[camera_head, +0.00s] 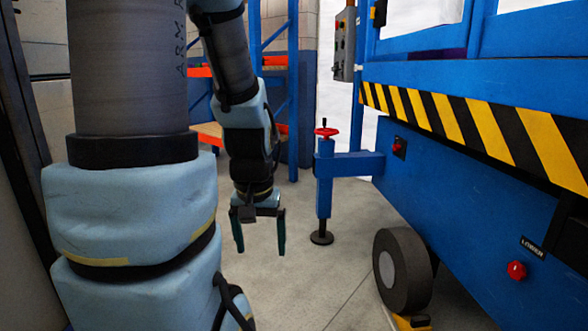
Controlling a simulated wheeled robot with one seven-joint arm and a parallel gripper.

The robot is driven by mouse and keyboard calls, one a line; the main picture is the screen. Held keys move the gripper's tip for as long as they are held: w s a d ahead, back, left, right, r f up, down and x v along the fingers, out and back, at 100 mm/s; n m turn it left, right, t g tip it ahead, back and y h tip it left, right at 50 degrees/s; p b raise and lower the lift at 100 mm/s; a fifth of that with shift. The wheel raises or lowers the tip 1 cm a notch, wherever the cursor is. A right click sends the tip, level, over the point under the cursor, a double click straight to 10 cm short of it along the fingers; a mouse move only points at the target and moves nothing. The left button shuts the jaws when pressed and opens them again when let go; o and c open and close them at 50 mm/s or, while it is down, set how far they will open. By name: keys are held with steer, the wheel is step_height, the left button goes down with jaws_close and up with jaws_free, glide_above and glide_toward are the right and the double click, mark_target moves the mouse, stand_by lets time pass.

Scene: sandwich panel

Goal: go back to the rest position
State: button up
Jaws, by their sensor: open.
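My gripper (260,232) hangs from my arm left of the middle of the head view. It points down, and its two dark fingers are apart with nothing between them. The grey floor shows behind and below it. My light blue and grey arm fills the left side of the view and hides part of what lies behind it.
A blue machine with a black-and-yellow striped edge (490,129) fills the right side. It has a wheel (403,270), a red button (516,270) and an outrigger leg with a red handwheel (326,132). Blue and orange shelving (293,95) stands behind. Floor (320,270) between is clear.

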step_height(320, 180, up, 32)
steer(key=p, duration=3)
steer(key=shift+f, duration=0.1)
steer(key=shift+c, duration=0.3)
